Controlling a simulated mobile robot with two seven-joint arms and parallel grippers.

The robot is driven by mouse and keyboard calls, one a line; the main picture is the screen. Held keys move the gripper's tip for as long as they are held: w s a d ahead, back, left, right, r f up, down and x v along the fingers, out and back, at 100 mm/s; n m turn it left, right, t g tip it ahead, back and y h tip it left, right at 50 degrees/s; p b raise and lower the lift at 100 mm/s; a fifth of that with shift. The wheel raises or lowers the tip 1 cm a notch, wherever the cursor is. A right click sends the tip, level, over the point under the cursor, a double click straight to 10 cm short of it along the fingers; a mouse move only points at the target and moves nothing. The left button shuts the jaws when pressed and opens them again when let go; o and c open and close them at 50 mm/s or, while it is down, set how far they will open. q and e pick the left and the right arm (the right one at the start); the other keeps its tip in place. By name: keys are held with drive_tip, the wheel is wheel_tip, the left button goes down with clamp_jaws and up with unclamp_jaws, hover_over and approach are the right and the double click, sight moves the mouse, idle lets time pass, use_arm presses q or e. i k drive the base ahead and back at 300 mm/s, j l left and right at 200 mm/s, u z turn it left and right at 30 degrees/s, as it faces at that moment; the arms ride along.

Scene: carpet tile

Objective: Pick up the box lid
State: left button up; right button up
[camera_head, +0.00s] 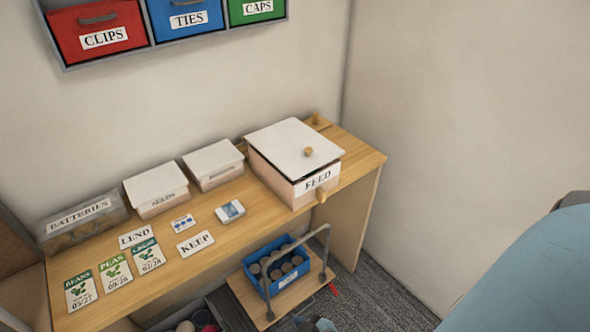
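A white lid (290,138) with a small wooden knob (308,152) lies on the large pale box labelled FEED (281,183), at the right part of the wooden table. A dark gap shows under the lid's front edge. Two smaller boxes with white lids stand to its left: one marked SEEDS (163,205) and one whose label is hard to read (220,177). Neither of my grippers shows in the head view.
A clear BATTERIES box (85,231), seed packets (115,272) and label cards (195,244) occupy the table (228,260). Below stands a trolley (272,314) with a blue crate (283,293). Drawers (187,27) hang above. A light-blue surface (530,275) fills the lower right.

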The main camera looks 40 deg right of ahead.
sight(297, 150)
drive_tip(key=l+u, duration=0.35)
drive_tip(key=l, duration=0.45)
drive_tip(key=k+l+u, duration=0.1)
drive_tip(key=l+u, duration=0.2)
drive_tip(key=l, duration=0.55)
